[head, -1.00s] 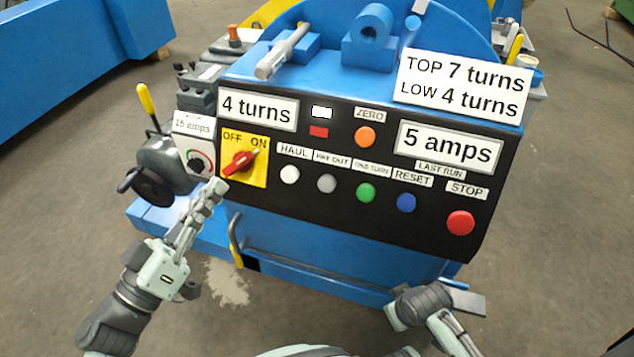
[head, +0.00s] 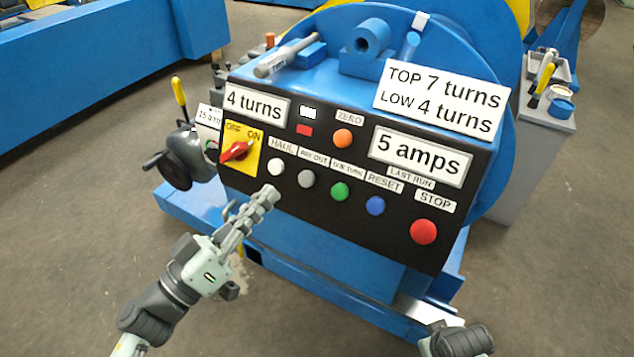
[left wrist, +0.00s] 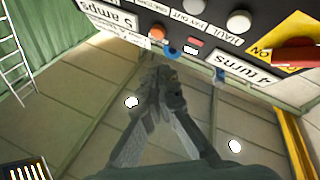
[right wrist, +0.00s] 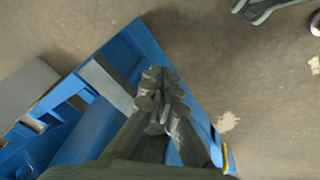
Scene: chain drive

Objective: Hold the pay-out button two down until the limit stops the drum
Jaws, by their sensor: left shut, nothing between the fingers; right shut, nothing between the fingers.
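The grey pay-out button (head: 306,178) sits on the black panel (head: 330,225), between the white haul button (head: 276,167) and the green one-turn button (head: 339,191). It also shows in the left wrist view (left wrist: 194,6), upside down at the top edge. My left gripper (head: 268,195) is shut and empty, just below the haul button in the picture and lower left of the pay-out button, apparently off the panel. My right gripper (right wrist: 162,88) is shut and empty over the blue base. The turns display (head: 255,104) reads 4 turns. The drum's turning cannot be told.
The red switch (head: 237,151) points toward ON. A sign (head: 440,95) reads top 7, low 4 turns. The amps display (head: 420,155) reads 5. The blue reset (head: 375,205) and red stop (head: 423,231) buttons lie to the right. Grey floor is open around the machine.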

